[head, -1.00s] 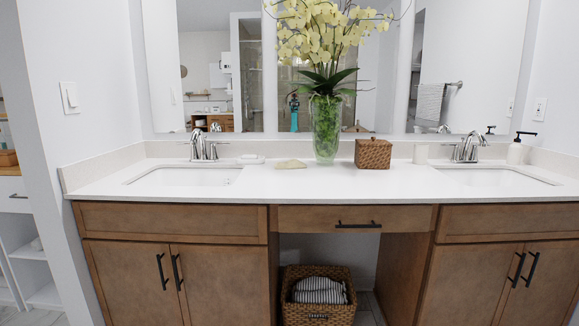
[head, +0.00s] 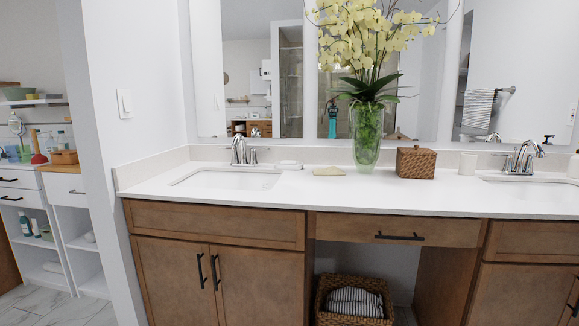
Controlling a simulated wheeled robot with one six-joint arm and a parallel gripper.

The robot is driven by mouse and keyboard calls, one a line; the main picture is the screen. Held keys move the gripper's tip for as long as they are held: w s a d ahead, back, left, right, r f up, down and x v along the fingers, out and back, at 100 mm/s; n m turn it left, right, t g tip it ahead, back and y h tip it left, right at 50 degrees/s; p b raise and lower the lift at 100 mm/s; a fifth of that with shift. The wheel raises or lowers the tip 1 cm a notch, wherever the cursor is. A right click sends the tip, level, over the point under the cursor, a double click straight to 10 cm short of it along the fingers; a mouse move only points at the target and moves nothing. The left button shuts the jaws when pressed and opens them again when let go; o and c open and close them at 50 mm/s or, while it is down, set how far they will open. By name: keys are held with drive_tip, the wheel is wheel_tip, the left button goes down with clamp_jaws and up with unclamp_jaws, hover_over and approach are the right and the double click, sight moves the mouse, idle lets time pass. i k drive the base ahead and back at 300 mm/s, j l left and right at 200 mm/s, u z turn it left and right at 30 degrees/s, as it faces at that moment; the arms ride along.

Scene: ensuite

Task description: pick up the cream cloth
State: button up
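The cream cloth (head: 328,171) lies low and crumpled on the white countertop (head: 330,189). It is right of the left sink and left of the glass vase (head: 367,135) of yellow orchids. A small white soap dish (head: 291,165) sits a little to its left. My gripper does not show in the head view, so I cannot see whether it is open or shut. Nothing covers the cloth.
A woven box (head: 416,162) and a white cup (head: 468,163) stand right of the vase. Faucets rise behind the left sink (head: 226,179) and the right sink. A wicker basket (head: 352,299) with striped towels sits below. Shelves (head: 62,215) stand beyond the wall at left.

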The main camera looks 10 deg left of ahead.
sight(332, 170)
drive_tip(key=i, duration=1.4)
drive_tip(key=i+j, duration=0.15)
drive_tip(key=i, duration=1.25)
